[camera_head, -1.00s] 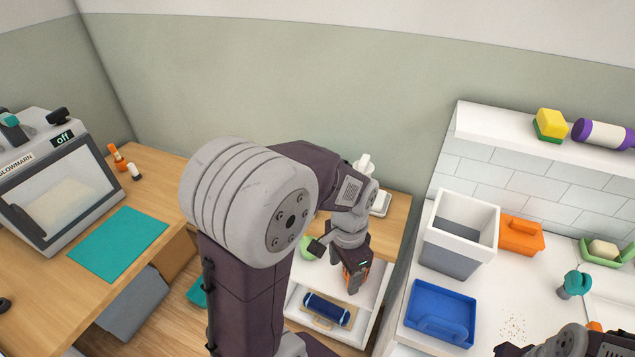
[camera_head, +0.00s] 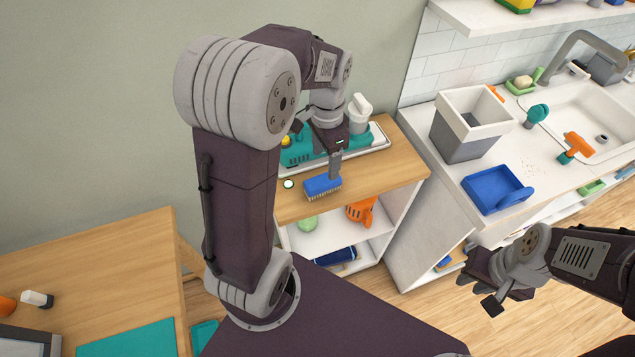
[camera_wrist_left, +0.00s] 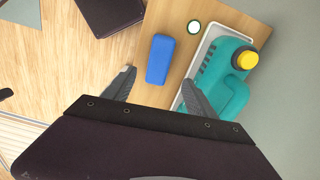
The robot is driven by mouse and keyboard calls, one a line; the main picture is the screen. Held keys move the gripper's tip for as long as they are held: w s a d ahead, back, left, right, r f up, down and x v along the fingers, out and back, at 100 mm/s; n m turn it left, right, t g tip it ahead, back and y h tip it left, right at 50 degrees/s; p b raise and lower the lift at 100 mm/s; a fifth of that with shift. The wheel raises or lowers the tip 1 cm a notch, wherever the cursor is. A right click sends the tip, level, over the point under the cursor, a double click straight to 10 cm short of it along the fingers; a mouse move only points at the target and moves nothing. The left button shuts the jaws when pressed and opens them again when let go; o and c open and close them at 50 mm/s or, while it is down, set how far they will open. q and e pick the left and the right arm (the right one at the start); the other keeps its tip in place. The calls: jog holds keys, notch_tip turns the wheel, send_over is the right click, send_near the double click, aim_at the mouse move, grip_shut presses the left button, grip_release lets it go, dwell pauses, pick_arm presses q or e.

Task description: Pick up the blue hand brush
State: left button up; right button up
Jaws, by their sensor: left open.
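The blue hand brush (camera_head: 323,186) lies bristles down near the front edge of the small wooden shelf top. In the left wrist view its blue back (camera_wrist_left: 160,59) shows whole, ahead of and between the lines of the two fingers. My left gripper (camera_head: 335,163) points down just over the brush; in its wrist view the fingers (camera_wrist_left: 157,86) are apart with nothing between them. One finger hides little of the brush in the head view. My right gripper (camera_head: 474,272) hangs at the lower right, away from the brush; its jaw opening is unclear.
An orange item (camera_head: 361,211) sits on the shelf below. A counter with a blue dustpan (camera_head: 495,190) is to the right.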

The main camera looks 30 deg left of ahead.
aim_at(323, 180)
pick_arm(q)
notch_tip(323, 180, down, 4)
jog(key=shift+r, duration=0.15)
jog(key=shift+s+a, duration=0.1)
jog(key=shift+s+f+b, duration=0.1)
jog(key=shift+f+b, duration=0.25)
jog(key=shift+f, duration=0.05)
notch_tip(323, 180, down, 4)
jog(key=shift+s+f+b, duration=0.15)
jog(key=shift+f+b, duration=0.05)
jog(key=shift+b, duration=0.15)
grip_shut()
